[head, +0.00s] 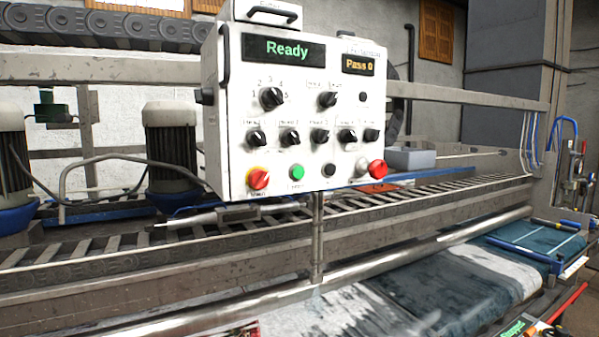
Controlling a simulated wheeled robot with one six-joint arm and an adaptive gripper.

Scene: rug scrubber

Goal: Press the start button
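A white control box (230,150) stands on a metal post in the middle of the head view. Its left display (289,50) reads "Ready" in green, and its right display (359,65) reads "Pass 0" in orange. A green button (297,172) sits in the bottom row of the panel; its small label is hard to read. To its left is a red knob on a yellow plate (258,178). My gripper is not in view, and nothing covers the panel.
Several black rotary knobs (271,97) fill the panel above the buttons. A long metal rail (140,265) runs across below the box. Behind it are grey motors (171,140). A wet blue rug (450,285) lies at lower right. The space before the panel looks clear.

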